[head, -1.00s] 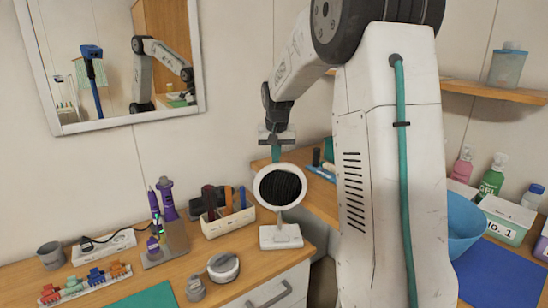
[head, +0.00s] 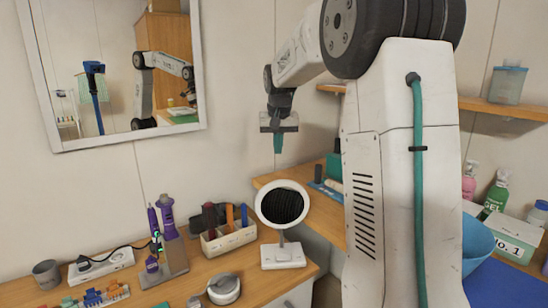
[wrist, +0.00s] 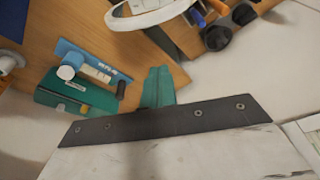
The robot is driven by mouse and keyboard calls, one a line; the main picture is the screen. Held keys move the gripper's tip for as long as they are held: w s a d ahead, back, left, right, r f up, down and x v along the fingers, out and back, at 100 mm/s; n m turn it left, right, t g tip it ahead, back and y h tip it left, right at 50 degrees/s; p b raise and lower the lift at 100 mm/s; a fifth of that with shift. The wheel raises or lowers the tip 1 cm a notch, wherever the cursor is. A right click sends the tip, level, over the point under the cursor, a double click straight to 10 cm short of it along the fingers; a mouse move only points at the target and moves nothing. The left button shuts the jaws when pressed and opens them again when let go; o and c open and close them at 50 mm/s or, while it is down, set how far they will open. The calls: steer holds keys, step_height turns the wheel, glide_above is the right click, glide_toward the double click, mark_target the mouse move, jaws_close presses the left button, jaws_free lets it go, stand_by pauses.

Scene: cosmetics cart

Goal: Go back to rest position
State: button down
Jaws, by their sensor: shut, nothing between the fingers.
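My gripper (head: 279,143) hangs with its teal fingers pointing down, above and behind the round tabletop mirror (head: 283,204) in the head view. Its fingers are shut together with nothing between them. In the wrist view the teal fingers (wrist: 158,86) show closed at the middle, over the wooden surface. My gripper touches nothing that I can see.
A wooden counter (head: 225,262) holds a tool box (head: 228,238), a hot-tool stand (head: 172,262) and a power strip (head: 100,264). A green box (wrist: 75,98) with a blue item lies near my gripper. A shelf (head: 503,108) and blue bin (head: 477,243) are at right.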

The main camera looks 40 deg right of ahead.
steer(key=s+a+f+n, duration=0.3)
steer(key=s+a, duration=1)
steer(key=s, duration=0.4)
steer(key=s+a+f+n+g+y, duration=0.1)
steer(key=s+a+f+n, duration=0.2)
steer(key=s+a, duration=1)
steer(key=s, duration=0.4)
steer(key=shift+s+a+n+y, duration=0.25)
steer(key=shift+a+n+y, duration=0.05)
steer(key=shift+a+n, duration=0.1)
steer(key=shift+s, duration=0.1)
